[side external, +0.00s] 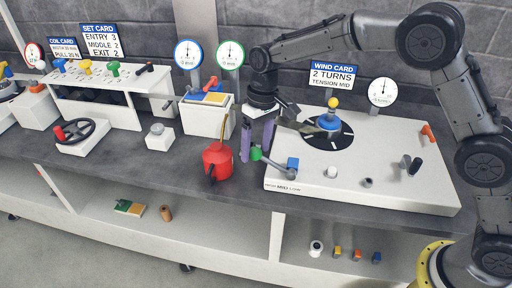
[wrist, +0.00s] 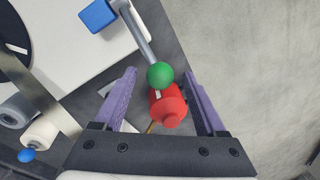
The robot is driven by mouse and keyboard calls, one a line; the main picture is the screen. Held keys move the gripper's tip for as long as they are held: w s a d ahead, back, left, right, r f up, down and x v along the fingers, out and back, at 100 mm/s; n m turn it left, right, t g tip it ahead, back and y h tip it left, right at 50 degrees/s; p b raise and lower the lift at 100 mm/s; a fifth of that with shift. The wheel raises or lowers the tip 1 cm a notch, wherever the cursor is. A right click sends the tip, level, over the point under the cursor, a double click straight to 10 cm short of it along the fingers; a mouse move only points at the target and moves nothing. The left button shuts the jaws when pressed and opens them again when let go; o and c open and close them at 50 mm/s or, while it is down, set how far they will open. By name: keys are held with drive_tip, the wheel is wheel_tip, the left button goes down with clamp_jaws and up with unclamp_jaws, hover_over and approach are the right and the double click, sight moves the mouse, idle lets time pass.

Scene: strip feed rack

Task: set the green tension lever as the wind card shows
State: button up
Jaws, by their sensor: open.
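The green tension lever (side external: 257,154) has a round green knob on a grey rod that runs from a blue block (side external: 292,163) at the left end of the white winding panel. In the wrist view the green knob (wrist: 160,75) sits between my two purple fingertips, with a gap on each side. My gripper (side external: 256,150) is open around the knob. The wind card (side external: 333,76) reads "2 TURNS, TENSION MID". Small print, "HIGH MID LOW", lies on the panel's front left edge; I cannot tell which mark the lever matches.
A red oil can (side external: 217,163) stands left of my gripper and shows below the knob in the wrist view (wrist: 168,108). The white panel (side external: 400,197) carries a black dial (side external: 340,136) and several small knobs. A white box (side external: 203,118) stands behind the can.

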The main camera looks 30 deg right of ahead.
drive_tip(key=shift+f, duration=0.35)
clamp_jaws()
drive_tip(key=shift+r, duration=0.1)
idle(1.1)
